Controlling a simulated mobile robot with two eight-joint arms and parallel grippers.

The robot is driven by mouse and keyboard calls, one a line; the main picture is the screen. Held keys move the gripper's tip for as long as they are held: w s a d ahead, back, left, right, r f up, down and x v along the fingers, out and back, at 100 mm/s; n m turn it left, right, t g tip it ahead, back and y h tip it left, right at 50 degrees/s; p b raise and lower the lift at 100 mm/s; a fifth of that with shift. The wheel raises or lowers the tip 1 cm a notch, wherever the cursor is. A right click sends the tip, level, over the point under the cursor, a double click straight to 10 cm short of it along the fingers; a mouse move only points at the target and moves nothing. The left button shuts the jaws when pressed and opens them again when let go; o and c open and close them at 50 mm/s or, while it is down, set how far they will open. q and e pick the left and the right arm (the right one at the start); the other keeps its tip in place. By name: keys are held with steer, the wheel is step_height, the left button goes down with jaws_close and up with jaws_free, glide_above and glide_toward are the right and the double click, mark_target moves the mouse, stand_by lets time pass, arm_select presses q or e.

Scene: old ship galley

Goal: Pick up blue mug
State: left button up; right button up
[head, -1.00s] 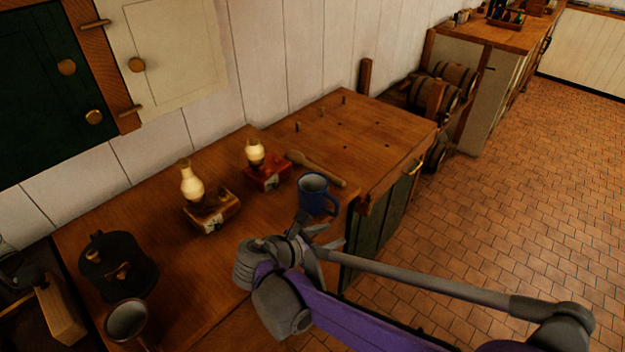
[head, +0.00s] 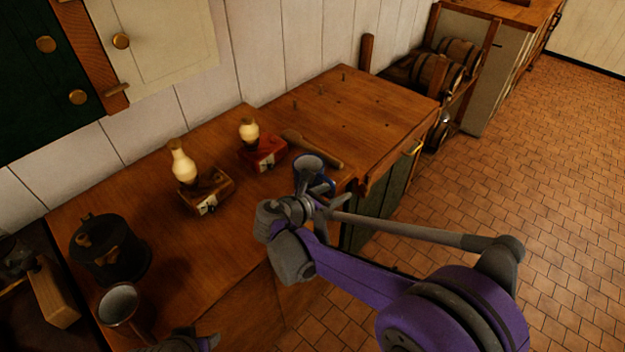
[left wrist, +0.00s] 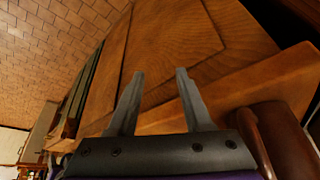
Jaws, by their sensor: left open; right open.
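The blue mug (head: 309,165) stands upright on the wooden counter, near its front edge, and is partly hidden behind my right gripper. My right gripper (head: 318,190) is open at the near side of the mug, with its fingers very close to it. I cannot tell if they touch it. My left gripper shows only in part at the bottom edge of the head view (head: 185,342). In the left wrist view its two fingers (left wrist: 160,95) are open and empty, in front of a wooden cabinet face.
A black pot (head: 108,250) and a metal cup (head: 120,304) stand at left. The counter's back right (head: 370,110) is mostly clear.

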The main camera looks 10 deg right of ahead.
steer(key=shift+x, duration=0.95)
steer(key=shift+c, duration=0.2)
jaws_close()
stand_by(0.5)
